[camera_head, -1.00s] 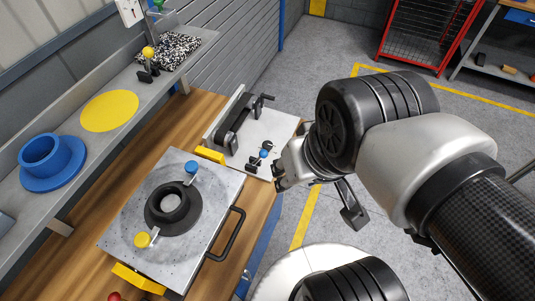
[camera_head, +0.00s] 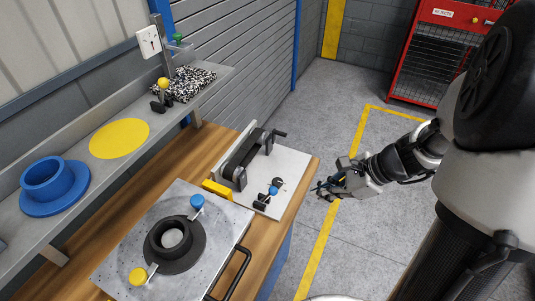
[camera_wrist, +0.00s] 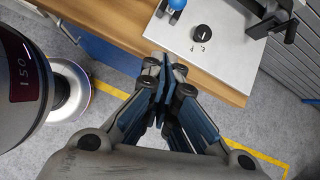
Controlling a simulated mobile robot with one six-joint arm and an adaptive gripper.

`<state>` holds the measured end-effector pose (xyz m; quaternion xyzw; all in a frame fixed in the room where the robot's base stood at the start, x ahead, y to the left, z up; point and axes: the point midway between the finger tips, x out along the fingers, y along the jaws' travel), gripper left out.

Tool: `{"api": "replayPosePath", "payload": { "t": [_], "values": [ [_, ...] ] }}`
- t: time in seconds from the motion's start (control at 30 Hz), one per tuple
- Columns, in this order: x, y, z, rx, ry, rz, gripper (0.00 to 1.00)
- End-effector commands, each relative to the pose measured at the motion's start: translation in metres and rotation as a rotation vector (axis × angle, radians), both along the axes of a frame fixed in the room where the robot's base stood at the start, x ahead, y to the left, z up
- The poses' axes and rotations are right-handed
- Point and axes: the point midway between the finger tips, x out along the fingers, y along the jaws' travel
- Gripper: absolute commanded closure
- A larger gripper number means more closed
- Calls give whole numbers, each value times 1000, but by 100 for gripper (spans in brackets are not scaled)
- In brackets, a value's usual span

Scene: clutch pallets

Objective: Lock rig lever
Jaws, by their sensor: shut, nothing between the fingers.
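The rig is a white plate (camera_head: 291,172) on the wooden bench, with a black bracket assembly and a crank-like black handle (camera_head: 279,133) at its far end. A small lever with a blue knob (camera_head: 272,190) sits near the plate's front edge; the knob also shows at the top of the wrist view (camera_wrist: 177,4). Beside it is a round black dial (camera_wrist: 203,32) with small marks on the plate. I cannot tell which of these is the lock lever. My gripper (camera_head: 322,188) is shut and empty, right of the rig, beyond the bench edge; its fingertips also show in the wrist view (camera_wrist: 166,68).
A grey pallet (camera_head: 215,225) with a black ring, blue and yellow knobs and a side handle lies nearer on the bench. A shelf (camera_head: 105,178) holds a blue flanged part (camera_head: 52,187) and a yellow disc (camera_head: 119,138). Open floor lies right of the bench.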

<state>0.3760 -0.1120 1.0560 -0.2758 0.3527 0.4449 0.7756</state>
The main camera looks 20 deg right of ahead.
Motion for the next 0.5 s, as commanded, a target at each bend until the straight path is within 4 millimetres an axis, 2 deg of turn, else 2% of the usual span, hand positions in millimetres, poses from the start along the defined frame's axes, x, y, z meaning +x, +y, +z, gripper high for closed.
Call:
{"api": "replayPosePath", "payload": {
  "t": [0.13, 0.5],
  "values": [
    [2, -7, -8, 40, 16, -64, 100],
    [3, -6, -9, 41, 17, -65, 100]
  ]
}}
